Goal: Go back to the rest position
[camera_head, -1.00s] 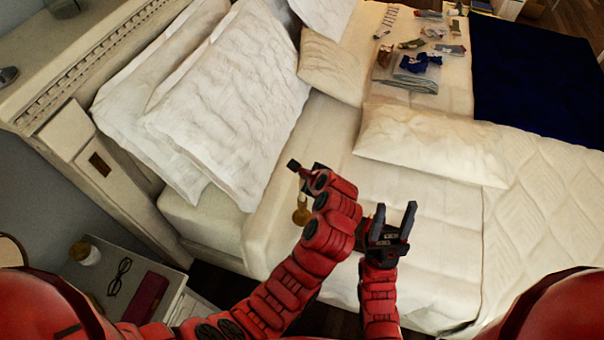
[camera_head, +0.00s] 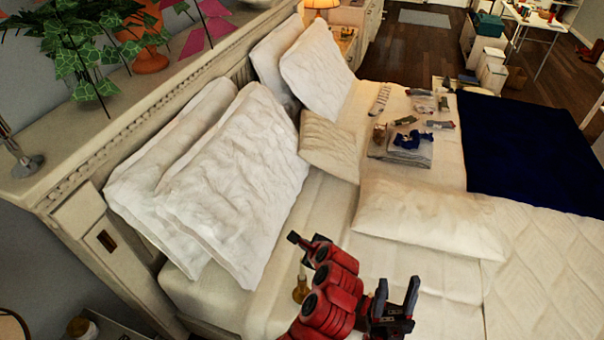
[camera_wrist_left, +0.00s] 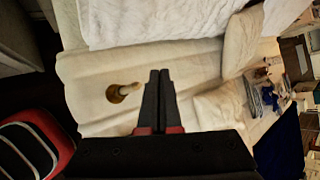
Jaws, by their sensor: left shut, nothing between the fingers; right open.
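My right gripper (camera_head: 397,290) is open and empty, fingers pointing up, over the near part of the bed (camera_head: 445,265) at the bottom centre of the head view. My left gripper (camera_head: 293,237) is just left of it, its jaws small and seen from the side. In the left wrist view the left gripper (camera_wrist_left: 160,76) shows its two dark fingers shut together with nothing between them. The white bedding fills the view behind them.
A small amber object (camera_wrist_left: 122,93) is left of the left fingers and also shows in the head view (camera_head: 300,291). Pillows (camera_head: 235,185), folded laundry (camera_head: 408,148) and a dark blue blanket (camera_head: 535,150) lie on the bed. A headboard shelf (camera_head: 110,140) holds a plant (camera_head: 95,55).

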